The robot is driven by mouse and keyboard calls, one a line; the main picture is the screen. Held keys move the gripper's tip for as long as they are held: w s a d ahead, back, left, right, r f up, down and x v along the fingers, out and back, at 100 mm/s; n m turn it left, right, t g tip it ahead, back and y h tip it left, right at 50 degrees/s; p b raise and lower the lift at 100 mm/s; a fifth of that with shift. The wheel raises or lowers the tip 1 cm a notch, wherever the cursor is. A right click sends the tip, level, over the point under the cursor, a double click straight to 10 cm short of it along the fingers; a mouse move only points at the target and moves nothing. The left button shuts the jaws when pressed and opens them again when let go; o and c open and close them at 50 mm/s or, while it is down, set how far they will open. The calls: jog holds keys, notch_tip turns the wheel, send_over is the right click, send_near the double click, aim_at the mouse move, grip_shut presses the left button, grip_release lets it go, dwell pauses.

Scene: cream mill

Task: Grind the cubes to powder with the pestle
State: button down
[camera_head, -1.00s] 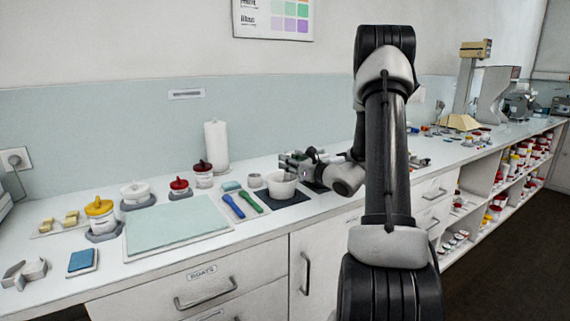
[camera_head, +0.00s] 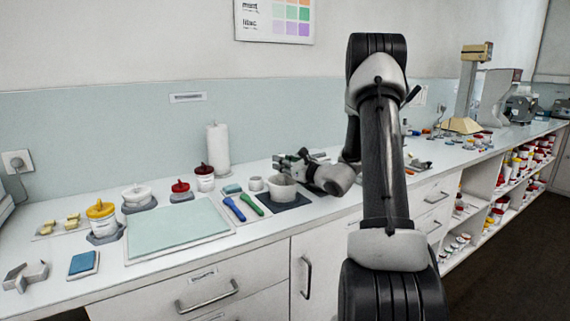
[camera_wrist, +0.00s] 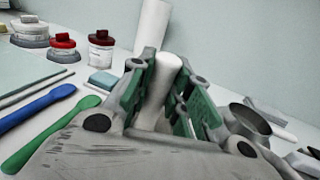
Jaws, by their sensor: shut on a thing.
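My gripper (camera_head: 291,160) is over the white mortar (camera_head: 281,194), which stands on a dark mat (camera_head: 297,201). In the wrist view its green-padded fingers (camera_wrist: 165,90) are shut on a pale, round-topped cylinder, which looks like the pestle (camera_wrist: 166,68). I cannot tell whether the pestle's lower end touches the inside of the mortar. The cubes and any powder are hidden from both views.
A small cup (camera_head: 256,184) stands left of the mortar. Blue (camera_head: 234,209) and green (camera_head: 252,204) spatulas lie further left, beside a pale green board (camera_head: 177,226). A white paper roll (camera_head: 218,150) and red-lidded jars (camera_head: 204,177) stand behind.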

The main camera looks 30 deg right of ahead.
jog(key=shift+f, duration=0.1)
jog(key=s+d, duration=0.1)
jog(key=s, duration=0.2)
jog(key=shift+d, duration=0.4)
dwell(3.2)
